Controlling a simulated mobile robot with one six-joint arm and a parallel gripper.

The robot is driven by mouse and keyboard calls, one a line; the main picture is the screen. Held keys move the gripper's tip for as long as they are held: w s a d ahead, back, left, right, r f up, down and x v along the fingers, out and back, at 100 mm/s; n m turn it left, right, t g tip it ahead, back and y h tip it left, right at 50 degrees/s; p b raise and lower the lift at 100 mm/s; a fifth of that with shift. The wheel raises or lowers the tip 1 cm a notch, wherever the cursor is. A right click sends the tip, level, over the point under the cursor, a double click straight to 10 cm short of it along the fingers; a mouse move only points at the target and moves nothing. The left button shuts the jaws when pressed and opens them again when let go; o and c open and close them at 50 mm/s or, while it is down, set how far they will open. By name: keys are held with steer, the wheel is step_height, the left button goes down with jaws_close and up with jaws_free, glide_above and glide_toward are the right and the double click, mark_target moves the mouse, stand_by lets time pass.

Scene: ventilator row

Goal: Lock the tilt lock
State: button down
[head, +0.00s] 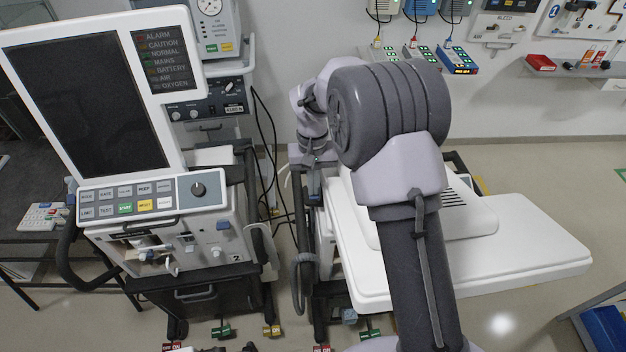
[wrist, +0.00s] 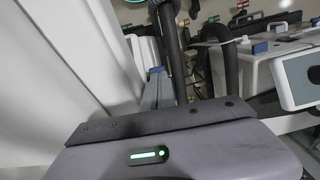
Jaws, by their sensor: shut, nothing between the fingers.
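I cannot pick out the tilt lock for certain in either view. The second ventilator's white panel (head: 520,245) lies nearly flat under my arm in the head view, and a large white surface fills the left of the wrist view (wrist: 50,70). My gripper (head: 315,187) points down at the left side of this panel. In the wrist view its narrow grey-blue fingers (wrist: 158,88) are together with nothing held, beside a dark upright tube (wrist: 173,50). My gripper's body hides what lies directly below, and my arm covers the panel's middle.
A ventilator (head: 75,110) with a dark tilted screen and button row stands at the left. Dark hoses and cables hang between the two machines. A side table (head: 35,240) is at far left, a blue bin (head: 600,325) at lower right. Floor right of the panel is open.

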mark_target(314, 198)
steer(key=shift+s+f, duration=0.25)
steer(key=shift+f, duration=0.05)
stand_by(0.6)
steer(key=shift+s+f+b, duration=0.25)
steer(key=shift+f+b, duration=0.15)
steer(key=shift+f, duration=0.25)
steer(key=shift+s+f+b, duration=0.15)
steer(key=shift+f+b, duration=0.2)
steer(key=shift+f, duration=0.5)
steer(key=shift+r, duration=0.1)
steer(key=shift+r+p, duration=0.65)
steer(key=shift+r, duration=0.1)
